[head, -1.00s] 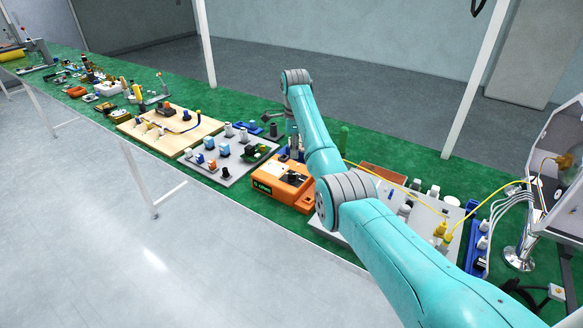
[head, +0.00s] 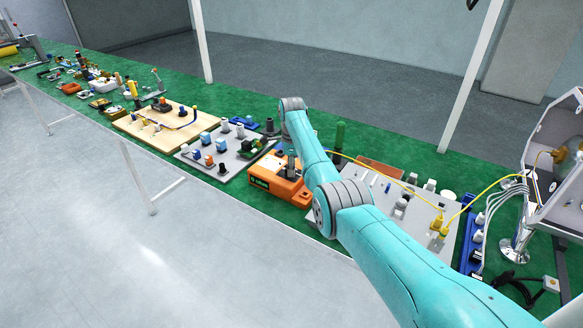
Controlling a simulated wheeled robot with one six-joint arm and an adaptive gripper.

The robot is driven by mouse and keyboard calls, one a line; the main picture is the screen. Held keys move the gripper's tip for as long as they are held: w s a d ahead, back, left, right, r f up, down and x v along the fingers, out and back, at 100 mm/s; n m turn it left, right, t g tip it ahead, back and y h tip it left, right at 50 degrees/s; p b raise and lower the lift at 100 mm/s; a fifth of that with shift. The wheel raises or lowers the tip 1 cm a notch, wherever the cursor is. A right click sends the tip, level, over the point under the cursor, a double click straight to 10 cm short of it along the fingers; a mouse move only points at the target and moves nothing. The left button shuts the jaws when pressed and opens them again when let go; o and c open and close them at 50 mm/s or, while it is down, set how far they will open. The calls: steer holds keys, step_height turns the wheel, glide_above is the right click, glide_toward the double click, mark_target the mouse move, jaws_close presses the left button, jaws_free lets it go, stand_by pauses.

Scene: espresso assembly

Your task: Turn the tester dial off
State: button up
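The tester is an orange box (head: 284,191) on the green bench, near its front edge, in the middle of the head view. A dark label with light lettering is on its front left side. My gripper (head: 291,168) points down at the top of the tester, where the dark dial sits. The gripper covers the dial, so its pointer and setting cannot be read. Whether the fingers touch or hold the dial is too small to tell. Their opening cannot be made out either.
A grey board with connectors (head: 196,157) lies left of the tester, and a wooden board (head: 137,130) beyond it. A light panel with plugs and yellow cables (head: 380,212) lies to the right, partly behind my arm. A green cylinder (head: 340,136) stands behind. The floor in front is clear.

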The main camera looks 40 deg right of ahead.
jaws_close()
steer(key=shift+n, duration=0.3)
steer(key=n, duration=0.5)
steer(key=shift+w+d, duration=0.1)
steer(key=shift+w, duration=0.15)
steer(key=n, duration=0.5)
steer(key=shift+w+n, duration=0.2)
steer(key=shift+n, duration=0.2)
steer(key=n, duration=0.6)
steer(key=shift+w, duration=0.2)
steer(key=n, duration=0.6)
steer(key=shift+w+a+n, duration=0.1)
steer(key=shift+a+n, duration=0.2)
steer(key=shift+a, duration=0.05)
